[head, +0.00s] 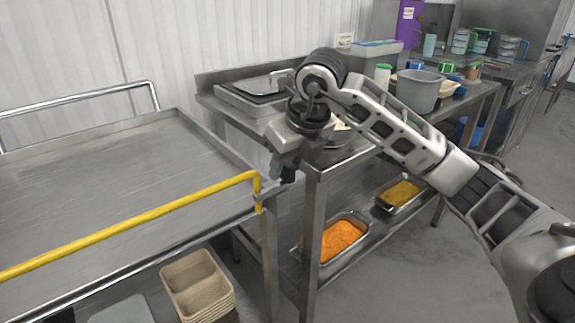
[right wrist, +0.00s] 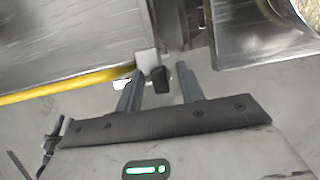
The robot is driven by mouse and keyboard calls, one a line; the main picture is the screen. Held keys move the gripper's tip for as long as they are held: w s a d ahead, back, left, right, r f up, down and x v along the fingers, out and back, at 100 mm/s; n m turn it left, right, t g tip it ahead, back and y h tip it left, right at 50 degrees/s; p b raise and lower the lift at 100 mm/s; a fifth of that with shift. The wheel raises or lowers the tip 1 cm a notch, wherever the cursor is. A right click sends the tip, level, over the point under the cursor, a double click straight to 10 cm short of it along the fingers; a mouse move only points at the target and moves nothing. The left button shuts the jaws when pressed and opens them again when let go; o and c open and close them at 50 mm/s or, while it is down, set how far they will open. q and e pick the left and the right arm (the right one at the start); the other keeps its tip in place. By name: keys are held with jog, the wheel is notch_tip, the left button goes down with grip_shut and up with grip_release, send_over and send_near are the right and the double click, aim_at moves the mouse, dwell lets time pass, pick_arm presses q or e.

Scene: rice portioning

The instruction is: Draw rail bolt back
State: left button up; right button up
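The yellow rail (head: 130,228) runs along the front edge of the steel cart (head: 75,165) and bends down at the cart's right corner. In the right wrist view the rail (right wrist: 70,86) ends near a pale block with a black knob (right wrist: 160,80), which looks like the bolt. My right gripper (head: 283,172) is at that corner, just right of the rail's bend. In the wrist view its two fingers (right wrist: 158,92) are apart, with the knob between their tips. I cannot tell whether either finger touches it. In the head view the gripper hides the bolt. My left gripper is out of view.
A steel table (head: 312,168) stands right of the cart, with a grey bucket (head: 418,92) on top. Its lower shelf holds pans of orange food (head: 340,238) and yellow food (head: 402,193). Stacked tan trays (head: 195,283) are below the cart. Only a narrow gap separates cart and table.

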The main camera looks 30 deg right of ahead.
jog(key=shift+w+f, duration=0.1)
jog(key=shift+f, duration=0.1)
grip_shut()
jog(key=d, duration=0.3)
jog(key=shift+w+d+b, duration=0.1)
jog(key=shift+d+b, duration=0.1)
jog(key=shift+b, duration=0.1)
grip_release()
